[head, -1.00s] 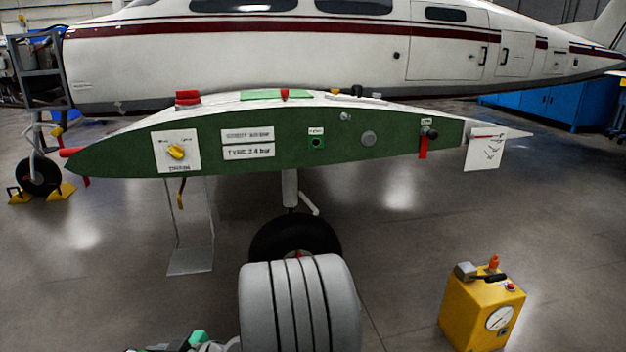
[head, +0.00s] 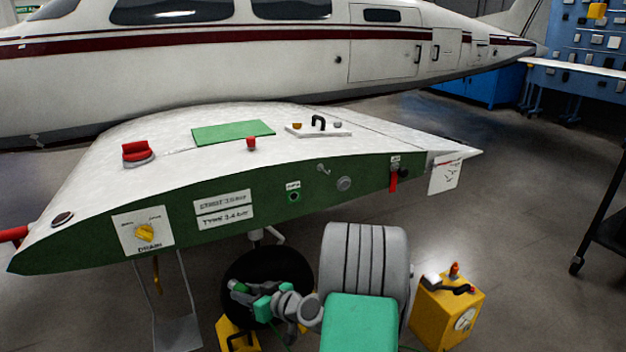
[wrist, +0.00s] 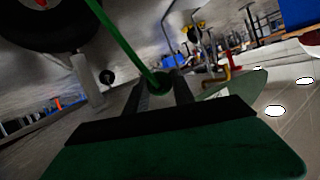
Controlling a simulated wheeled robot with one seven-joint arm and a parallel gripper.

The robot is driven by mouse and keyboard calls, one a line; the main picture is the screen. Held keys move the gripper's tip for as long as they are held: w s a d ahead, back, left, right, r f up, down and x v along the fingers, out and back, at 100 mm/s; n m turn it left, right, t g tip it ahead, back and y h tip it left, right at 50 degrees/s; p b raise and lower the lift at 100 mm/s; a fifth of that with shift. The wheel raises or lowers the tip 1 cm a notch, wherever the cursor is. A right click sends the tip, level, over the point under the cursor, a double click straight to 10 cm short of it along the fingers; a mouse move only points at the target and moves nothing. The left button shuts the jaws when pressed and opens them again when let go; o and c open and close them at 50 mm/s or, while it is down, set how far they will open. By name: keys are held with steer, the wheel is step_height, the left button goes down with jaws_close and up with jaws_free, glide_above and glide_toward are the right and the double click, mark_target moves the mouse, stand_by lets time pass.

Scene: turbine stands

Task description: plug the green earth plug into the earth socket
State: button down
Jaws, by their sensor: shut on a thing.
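The earth socket (head: 293,196) is a small dark round hole with a green surround. It sits under a small label on the green face of the wing section and looks empty. My gripper (head: 238,291) is low in front of the black wheel, below and left of the socket and apart from it. It is shut on the green earth plug (wrist: 161,84), which shows between the dark fingers in the wrist view. A green cable (wrist: 122,38) runs from the plug up and left there. In the head view the plug is small and partly hidden by the fingers.
The wing face also carries a drain knob (head: 145,232), placards (head: 223,208), a round grey cap (head: 344,184) and a red tag (head: 393,181). A black wheel (head: 240,270) stands beneath. A yellow gauge box (head: 447,312) stands at lower right. The space before the socket looks clear.

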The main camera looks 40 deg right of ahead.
steer(key=s+d+r+m+h+p, duration=0.2)
steer(key=d+r+m+h+p, duration=0.15)
steer(key=d+r+p, duration=0.65)
steer(key=s+d+r+m+h+p, duration=0.2)
steer(key=s+d+r+m+p, duration=0.15)
steer(key=d+r+p, duration=0.6)
steer(key=p+x, duration=0.2)
steer(key=x, duration=0.4)
steer(key=shift+d+f, duration=0.25)
steer(key=shift+d, duration=0.15)
steer(key=shift+f+b, duration=0.1)
steer(key=shift+b, duration=0.6)
steer(key=shift+w+d+b, duration=0.15)
steer(key=shift+w+b, duration=0.45)
steer(key=shift+b, duration=0.35)
steer(key=shift+w+d+b, duration=0.1)
steer(key=shift+w+b, duration=0.15)
steer(key=shift+b, duration=0.1)
